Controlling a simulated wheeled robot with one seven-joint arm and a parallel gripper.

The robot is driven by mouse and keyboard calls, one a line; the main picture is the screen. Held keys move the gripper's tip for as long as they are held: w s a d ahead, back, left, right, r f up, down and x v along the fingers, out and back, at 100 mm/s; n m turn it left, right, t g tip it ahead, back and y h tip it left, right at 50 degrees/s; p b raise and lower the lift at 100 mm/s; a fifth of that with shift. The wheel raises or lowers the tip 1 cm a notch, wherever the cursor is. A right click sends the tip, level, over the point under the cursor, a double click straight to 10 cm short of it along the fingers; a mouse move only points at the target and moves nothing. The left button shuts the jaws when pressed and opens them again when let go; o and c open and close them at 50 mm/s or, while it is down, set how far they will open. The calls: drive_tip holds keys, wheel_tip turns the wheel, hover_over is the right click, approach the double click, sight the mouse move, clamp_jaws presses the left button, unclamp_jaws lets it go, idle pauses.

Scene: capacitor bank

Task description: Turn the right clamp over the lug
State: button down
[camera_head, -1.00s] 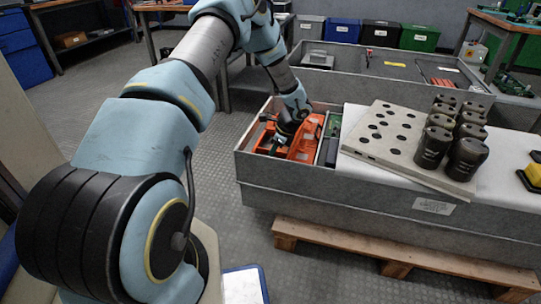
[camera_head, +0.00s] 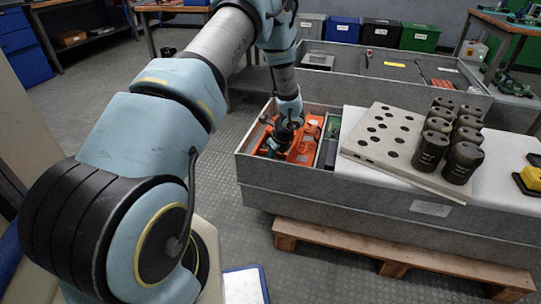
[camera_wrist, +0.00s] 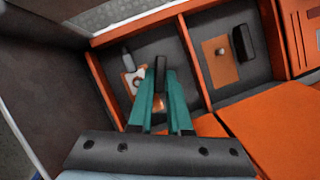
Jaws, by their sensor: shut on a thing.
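My gripper (camera_wrist: 160,75) has teal fingers that are close together on a small black clamp (camera_wrist: 160,68) in the wrist view. The clamp is beside a copper-coloured plate (camera_wrist: 139,84) with a pale metal lug (camera_wrist: 130,66) on it, in the left compartment of an orange frame. The fingers hide part of the clamp, and I cannot tell whether it overlaps the lug. A second black clamp (camera_wrist: 243,42) is in the right compartment, beside another copper plate (camera_wrist: 218,62) with a stud. In the head view my gripper (camera_head: 279,142) reaches down into the orange unit (camera_head: 303,142).
An orange divider (camera_wrist: 195,62) separates the compartments, and an orange panel (camera_wrist: 275,125) is at the lower right. The unit is in a grey crate (camera_head: 262,178). Beside it a perforated plate (camera_head: 370,150) and several dark cylinders (camera_head: 463,162) stand on a white surface.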

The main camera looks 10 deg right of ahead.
drive_tip(key=shift+a+m+t+h+b, duration=0.1)
drive_tip(key=shift+m+t+h+b, duration=0.2)
drive_tip(key=shift+m, duration=0.7)
drive_tip(key=shift+f+m+h+b, duration=0.3)
drive_tip(key=shift+m+b, duration=0.6)
drive_tip(key=shift+b, duration=0.2)
drive_tip(key=m+b, duration=0.1)
drive_tip(key=b, duration=0.2)
drive_tip(key=shift+a+f+m+h+b, duration=0.1)
drive_tip(key=shift+f+m+h+b, duration=0.05)
drive_tip(key=shift+m+h+b, duration=0.2)
drive_tip(key=m+h+b, duration=0.1)
drive_tip(key=m+b, duration=0.2)
drive_tip(key=b, duration=0.1)
drive_tip(key=shift+a+b, duration=0.15)
drive_tip(key=shift+b, duration=0.2)
drive_tip(key=shift+a+r+m+h+b, duration=0.15)
drive_tip(key=shift+m+h+b, duration=0.15)
drive_tip(key=shift+m+b, duration=0.3)
drive_tip(key=shift+d+r+m+h+b, duration=0.15)
drive_tip(key=shift+m+h+b, duration=0.1)
drive_tip(key=shift+m+b, duration=0.3)
drive_tip(key=shift+a+r+m+h+b, duration=0.2)
drive_tip(key=shift+m+h+b, duration=0.2)
drive_tip(key=shift+m+b, duration=0.45)
drive_tip(key=shift+m, duration=0.35)
drive_tip(key=c, duration=1.1)
unclamp_jaws()
drive_tip(key=shift+c, duration=0.2)
